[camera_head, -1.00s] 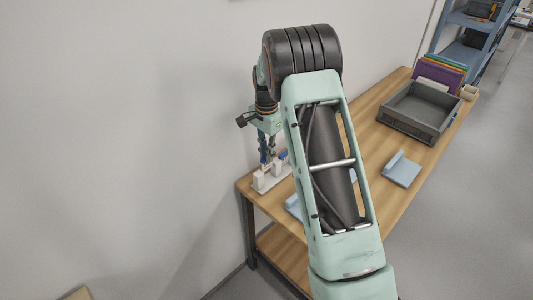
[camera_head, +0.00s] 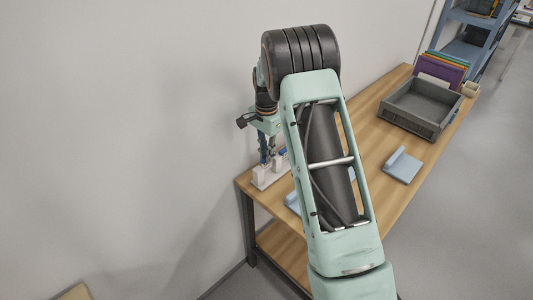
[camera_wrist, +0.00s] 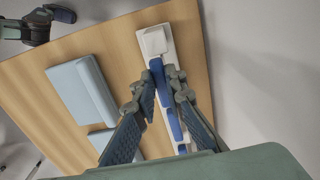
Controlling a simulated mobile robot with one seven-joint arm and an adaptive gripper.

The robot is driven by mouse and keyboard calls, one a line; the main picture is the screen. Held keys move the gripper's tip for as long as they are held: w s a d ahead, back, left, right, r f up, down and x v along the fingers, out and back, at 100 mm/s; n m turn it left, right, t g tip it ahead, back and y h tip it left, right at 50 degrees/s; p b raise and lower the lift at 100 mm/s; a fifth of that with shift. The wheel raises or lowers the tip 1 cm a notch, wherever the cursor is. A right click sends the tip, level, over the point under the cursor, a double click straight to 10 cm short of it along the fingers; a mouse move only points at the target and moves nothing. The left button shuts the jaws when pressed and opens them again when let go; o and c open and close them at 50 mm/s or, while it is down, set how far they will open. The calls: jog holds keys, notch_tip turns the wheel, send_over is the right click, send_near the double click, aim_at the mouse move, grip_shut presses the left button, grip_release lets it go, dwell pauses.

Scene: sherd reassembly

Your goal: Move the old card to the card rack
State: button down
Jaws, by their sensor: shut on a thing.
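The white rack (camera_wrist: 154,41) lies along the table's wall-side edge, with raised white blocks on it. It also shows in the head view (camera_head: 262,183), partly behind my gripper. My gripper (camera_wrist: 164,78) is over the rack, its two fingers close together and shut on a blue card (camera_wrist: 157,77). More blue (camera_wrist: 172,119) shows between the fingers, lower in the wrist view; I cannot tell whether it is the same card or another. Whether the held card touches the rack is unclear. In the head view, my gripper (camera_head: 266,150) is small and the card is hard to make out.
Light blue L-shaped stands (camera_head: 402,167) lie on the wooden table (camera_head: 377,145); one is also near the rack (camera_wrist: 85,90). A grey tray (camera_head: 415,122) and coloured folders (camera_head: 440,70) are at the far end. A wall is close beside the rack.

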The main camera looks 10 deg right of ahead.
jog(key=shift+f+b, duration=0.35)
jog(key=shift+f, duration=0.4)
jog(key=c, duration=1.9)
grip_release()
notch_tip(320, 180, up, 12)
